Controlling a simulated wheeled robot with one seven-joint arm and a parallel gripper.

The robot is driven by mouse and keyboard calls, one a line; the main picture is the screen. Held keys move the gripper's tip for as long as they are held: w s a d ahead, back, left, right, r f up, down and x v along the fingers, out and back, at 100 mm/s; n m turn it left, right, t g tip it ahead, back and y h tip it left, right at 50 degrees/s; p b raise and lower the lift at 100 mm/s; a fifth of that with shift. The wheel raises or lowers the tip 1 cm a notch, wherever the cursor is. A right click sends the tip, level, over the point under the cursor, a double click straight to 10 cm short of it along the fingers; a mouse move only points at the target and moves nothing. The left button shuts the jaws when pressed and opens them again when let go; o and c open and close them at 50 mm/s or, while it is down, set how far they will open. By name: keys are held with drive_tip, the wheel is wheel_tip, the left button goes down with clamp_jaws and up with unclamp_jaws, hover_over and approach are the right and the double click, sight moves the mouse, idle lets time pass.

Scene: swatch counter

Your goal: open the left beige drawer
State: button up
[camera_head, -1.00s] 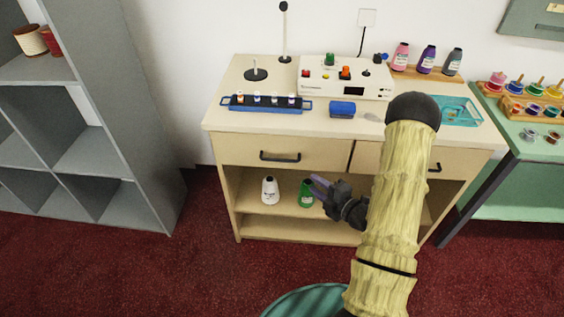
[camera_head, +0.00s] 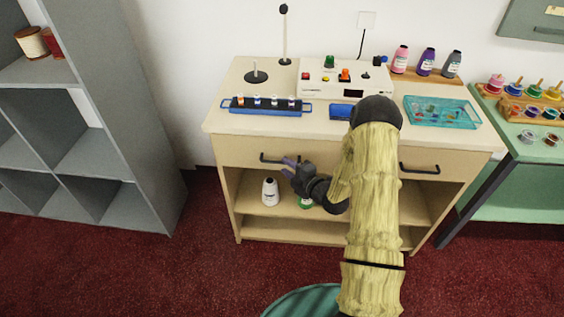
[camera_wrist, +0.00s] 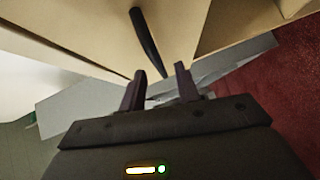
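The left beige drawer (camera_head: 235,148) is the left front under the counter top and looks closed. Its dark bar handle (camera_head: 268,159) is partly hidden behind my fingers. My gripper (camera_head: 290,163) is at the right part of this handle in the head view. In the wrist view the handle (camera_wrist: 147,42) runs from the top toward the gap between my fingertips (camera_wrist: 157,80). The two fingers are apart with nothing held between them. The handle's near end lies just beyond the tips; whether they touch it I cannot tell.
A right drawer with its own handle (camera_head: 420,170) sits beside it. A white bottle (camera_head: 270,192) and a green bottle (camera_head: 305,203) stand on the open shelf below. A blue rack (camera_head: 265,107) and a teal tray (camera_head: 442,113) are on the counter (camera_head: 225,119).

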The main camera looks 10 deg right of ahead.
sight(281, 163)
drive_tip(key=x, duration=0.4)
clamp_jaws()
